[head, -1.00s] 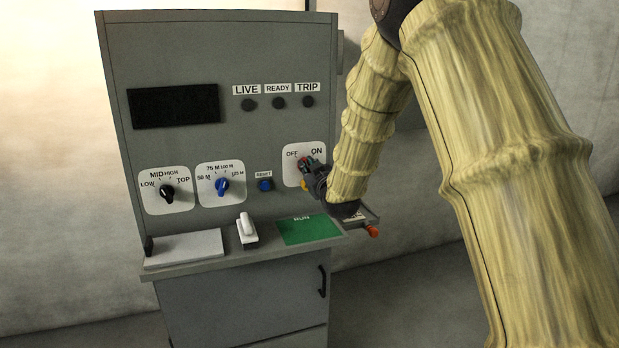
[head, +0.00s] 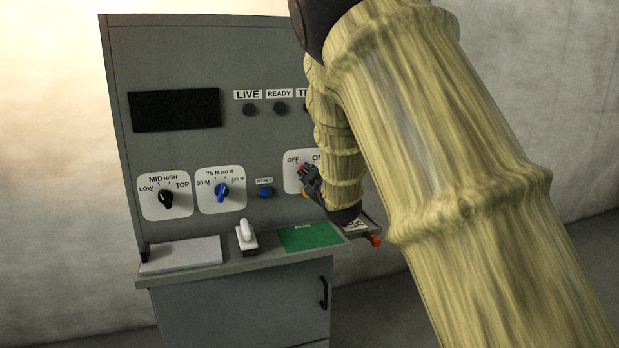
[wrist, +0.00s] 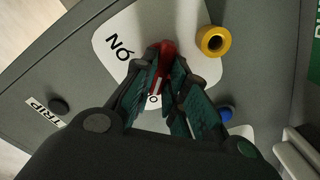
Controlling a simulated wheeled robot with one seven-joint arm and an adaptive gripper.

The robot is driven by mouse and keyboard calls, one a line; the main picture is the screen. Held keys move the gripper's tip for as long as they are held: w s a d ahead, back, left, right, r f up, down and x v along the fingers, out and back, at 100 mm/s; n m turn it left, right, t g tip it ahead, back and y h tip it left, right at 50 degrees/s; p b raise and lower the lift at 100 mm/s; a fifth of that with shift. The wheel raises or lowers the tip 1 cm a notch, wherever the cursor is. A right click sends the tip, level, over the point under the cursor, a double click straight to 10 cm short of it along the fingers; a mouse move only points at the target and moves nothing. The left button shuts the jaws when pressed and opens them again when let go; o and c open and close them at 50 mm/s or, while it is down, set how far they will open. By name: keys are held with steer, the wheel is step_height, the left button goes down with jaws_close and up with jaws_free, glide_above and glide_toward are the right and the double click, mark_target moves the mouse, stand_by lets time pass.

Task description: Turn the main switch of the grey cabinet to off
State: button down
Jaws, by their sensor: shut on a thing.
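The grey cabinet (head: 215,60) stands upright in the head view. Its main switch sits on a white plate (head: 291,178) marked OFF and ON at the panel's right side. In the wrist view the switch is a red knob (wrist: 167,50) with a white line, on the white plate (wrist: 125,75). The line points toward a label mostly hidden by the fingers, of which an O shows; ON is off to the left of it. My gripper (wrist: 166,76) has its fingers closed around the red knob. In the head view my gripper (head: 307,176) covers most of the switch.
A yellow ring (wrist: 213,41) sticks out close beside the knob. A blue RESET button (head: 265,192), a blue selector (head: 222,191) and a black selector (head: 166,198) are to the left. Below, a ledge carries a white lever (head: 246,236) and a green RUN plate (head: 310,236).

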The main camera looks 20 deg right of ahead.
steer(key=shift+f, duration=0.1)
steer(key=c, duration=1.4)
jaws_free()
steer(key=shift+c, duration=0.2)
steer(key=s, duration=1.2)
steer(key=shift+d, duration=0.25)
